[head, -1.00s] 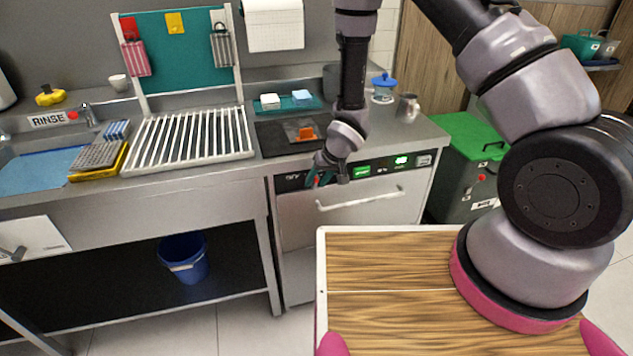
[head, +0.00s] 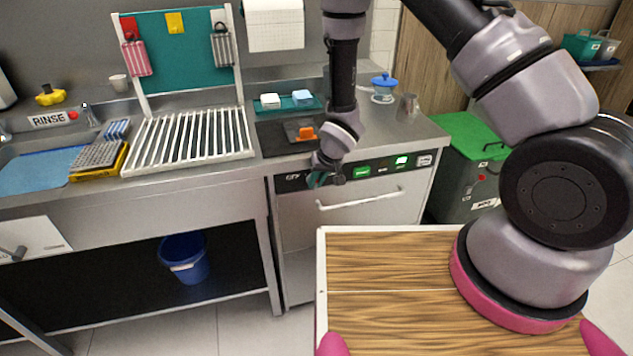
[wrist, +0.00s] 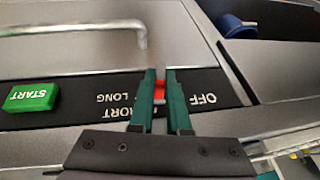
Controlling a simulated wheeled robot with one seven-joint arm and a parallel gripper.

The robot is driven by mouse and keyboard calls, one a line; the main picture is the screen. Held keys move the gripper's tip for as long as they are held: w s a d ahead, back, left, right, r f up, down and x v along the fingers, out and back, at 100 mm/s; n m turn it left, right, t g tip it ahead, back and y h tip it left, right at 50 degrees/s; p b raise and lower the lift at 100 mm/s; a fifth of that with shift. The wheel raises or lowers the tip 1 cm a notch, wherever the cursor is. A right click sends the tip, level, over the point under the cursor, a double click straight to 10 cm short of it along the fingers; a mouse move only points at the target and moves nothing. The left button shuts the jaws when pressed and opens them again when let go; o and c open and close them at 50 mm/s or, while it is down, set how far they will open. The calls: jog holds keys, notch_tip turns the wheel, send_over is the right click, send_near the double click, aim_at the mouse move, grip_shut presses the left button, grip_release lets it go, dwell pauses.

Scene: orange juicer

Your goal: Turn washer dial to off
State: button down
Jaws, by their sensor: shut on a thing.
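The washer (head: 370,213) stands under the steel counter, with a black control strip along its top front. Its dial shows in the wrist view as a small red piece (wrist: 160,90) between my fingers. My gripper (wrist: 160,76) has two green fingers, shut on the dial from both sides. In the head view, my gripper (head: 318,179) is at the left end of the strip and hides the dial. The OFF label (wrist: 203,99) is right beside the fingers in the wrist view. The SHORT and LONG labels are on the other side, partly covered. The dial's pointer cannot be made out.
A green START button (wrist: 30,97) sits farther along the strip. The washer's bar handle (head: 360,199) sticks out below the strip. A wooden-topped surface (head: 390,270) lies in front. A blue bucket (head: 184,258) stands under the counter at left.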

jog(key=h, duration=0.2)
jog(key=a+n+t+h, duration=0.1)
jog(key=h, duration=0.1)
jog(key=shift+s, duration=0.15)
jog(key=shift+a+f+n+t+h, duration=0.1)
jog(key=shift+n+t+h, duration=0.4)
jog(key=shift+h, duration=0.95)
jog(key=shift+a+f+n+t+h, duration=0.15)
jog(key=shift+t+h, duration=0.55)
jog(key=shift+h, duration=0.75)
jog(key=shift+d, duration=0.1)
jog(key=c, duration=0.9)
grip_release()
jog(key=v, duration=1.1)
jog(key=shift+f, duration=0.1)
